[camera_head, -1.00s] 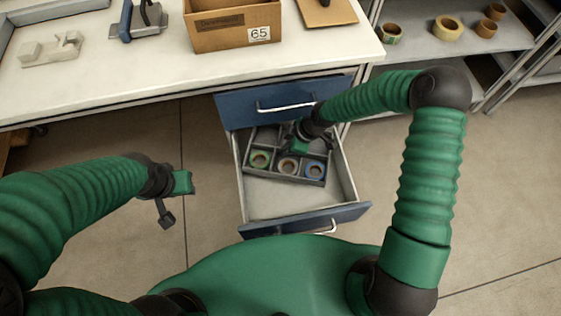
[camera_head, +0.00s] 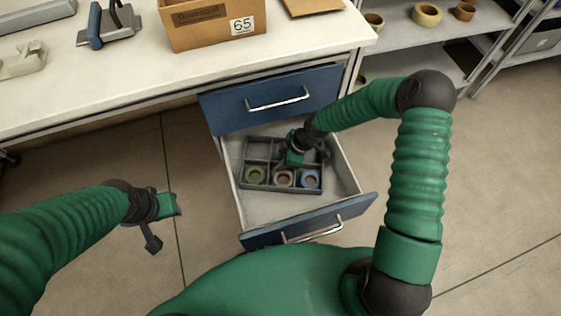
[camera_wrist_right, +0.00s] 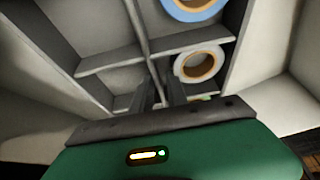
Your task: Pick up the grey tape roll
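The grey tape roll (camera_head: 277,180) has a tan core. It lies in the middle front compartment of a grey divided tray (camera_head: 243,168) in the open drawer. A green roll (camera_head: 248,175) is to its left and a blue roll (camera_head: 317,181) to its right. In the right wrist view the grey roll (camera_wrist_right: 218,58) looks pale, right of the fingertips. My right gripper (camera_wrist_right: 161,90) is open and empty over the tray, its fingers a narrow gap apart and hiding part of the green roll. My left gripper (camera_head: 160,224) is away from the drawer, above the floor.
The blue-fronted drawer (camera_head: 345,212) stands pulled out below a shut drawer (camera_head: 240,105). A cardboard box (camera_head: 200,28) marked 65 stands on the white bench (camera_head: 110,75). A shelf at the back right holds more tape rolls (camera_head: 427,14). Floor left of the drawer is clear.

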